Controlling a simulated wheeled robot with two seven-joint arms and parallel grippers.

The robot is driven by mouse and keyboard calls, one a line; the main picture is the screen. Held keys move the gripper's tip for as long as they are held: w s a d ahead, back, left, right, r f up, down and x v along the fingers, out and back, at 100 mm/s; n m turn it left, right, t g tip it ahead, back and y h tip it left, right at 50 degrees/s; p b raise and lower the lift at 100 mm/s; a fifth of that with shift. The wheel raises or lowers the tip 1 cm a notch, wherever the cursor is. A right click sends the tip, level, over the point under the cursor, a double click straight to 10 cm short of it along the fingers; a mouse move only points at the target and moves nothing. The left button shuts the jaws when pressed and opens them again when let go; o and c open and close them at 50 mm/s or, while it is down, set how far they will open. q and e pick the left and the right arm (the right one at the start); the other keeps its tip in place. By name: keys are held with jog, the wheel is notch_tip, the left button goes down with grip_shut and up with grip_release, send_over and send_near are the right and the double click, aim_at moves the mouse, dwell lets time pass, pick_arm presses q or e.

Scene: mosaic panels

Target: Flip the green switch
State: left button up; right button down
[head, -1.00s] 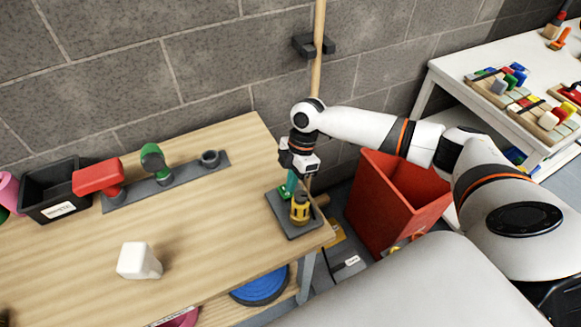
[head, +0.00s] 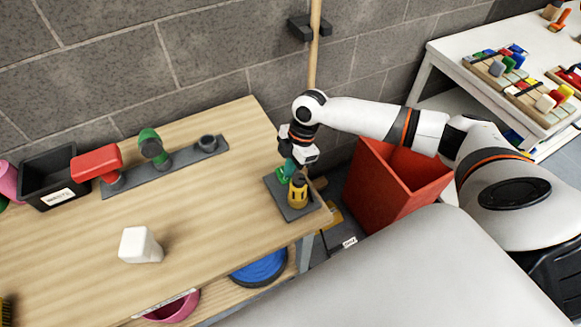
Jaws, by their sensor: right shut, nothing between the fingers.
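A dark grey plate (head: 297,213) lies at the right end of the wooden table. A green switch (head: 282,175) and a yellow part (head: 298,190) stand on it, the green one behind and left of the yellow one. My right gripper (head: 288,170) is shut and empty, pointing down right at the green switch. Its fingertips overlap the switch in the picture and partly hide it. I cannot tell whether they touch it. My left gripper is not in view.
A grey rail (head: 188,165) holds red and green pieces at the table's back. A black bin (head: 50,180) stands left of it, and a white block (head: 139,245) lies in front. A red bin (head: 395,185) stands right of the table. The table's middle is mostly clear.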

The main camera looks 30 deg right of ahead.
jog(key=shift+w+r, duration=0.1)
jog(key=shift+w, duration=0.4)
jog(key=b+v, duration=0.1)
jog(key=v, duration=1.1)
